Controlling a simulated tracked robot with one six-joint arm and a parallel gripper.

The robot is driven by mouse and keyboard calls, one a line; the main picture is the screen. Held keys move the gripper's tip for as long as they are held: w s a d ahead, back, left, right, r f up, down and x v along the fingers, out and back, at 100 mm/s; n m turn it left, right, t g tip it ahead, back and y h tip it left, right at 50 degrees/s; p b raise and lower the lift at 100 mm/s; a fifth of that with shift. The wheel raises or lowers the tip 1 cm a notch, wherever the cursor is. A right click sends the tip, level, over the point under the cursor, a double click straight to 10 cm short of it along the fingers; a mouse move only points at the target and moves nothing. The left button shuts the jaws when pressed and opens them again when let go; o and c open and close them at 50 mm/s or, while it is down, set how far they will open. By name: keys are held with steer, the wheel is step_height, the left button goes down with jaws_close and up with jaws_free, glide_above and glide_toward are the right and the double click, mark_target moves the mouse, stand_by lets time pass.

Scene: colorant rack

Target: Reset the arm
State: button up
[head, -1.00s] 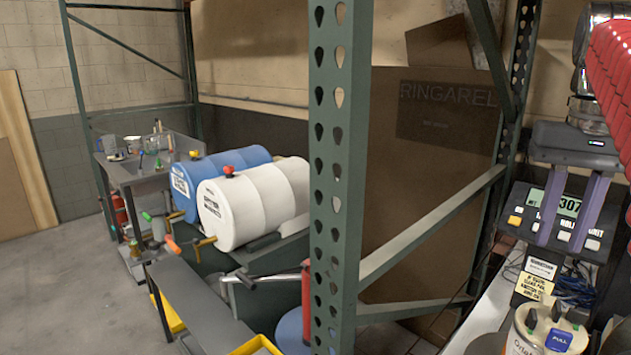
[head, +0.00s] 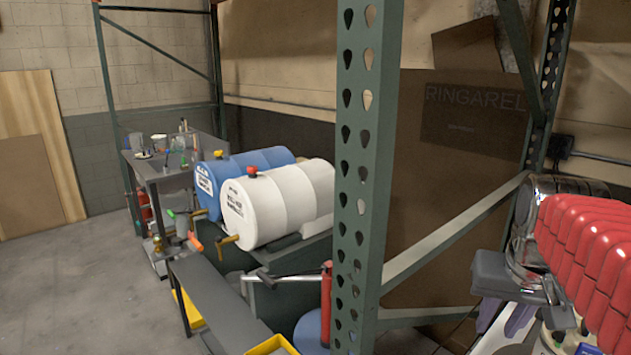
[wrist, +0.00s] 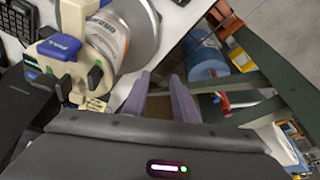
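My gripper (wrist: 159,80) shows in the wrist view with its two purple fingers apart and nothing seen between them. In the head view its dark grey body is at the lower right, with the purple fingers (head: 508,327) pointing down and partly cut off by the lower edge. My arm's red segmented part fills the right edge there.
A cream dispenser with a blue PULL tag (wrist: 62,47) stands close to the fingers, upper left in the wrist view. A green rack post (head: 363,180) rises mid-picture in the head view. White (head: 275,203) and blue (head: 225,177) drums lie behind it. Open floor (head: 70,285) is at left.

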steer(key=s+a+f+n+t, duration=0.1)
steer(key=s+a+f, duration=0.3)
steer(key=a, duration=0.4)
steer(key=s+a+f+n+t+y, duration=0.1)
steer(key=s+a+f+n, duration=0.2)
steer(key=a, duration=0.5)
steer(key=shift+s+f+n+y, duration=0.3)
steer(key=shift+s+f, duration=0.2)
steer(key=shift+f, duration=0.25)
steer(key=shift+d, duration=0.1)
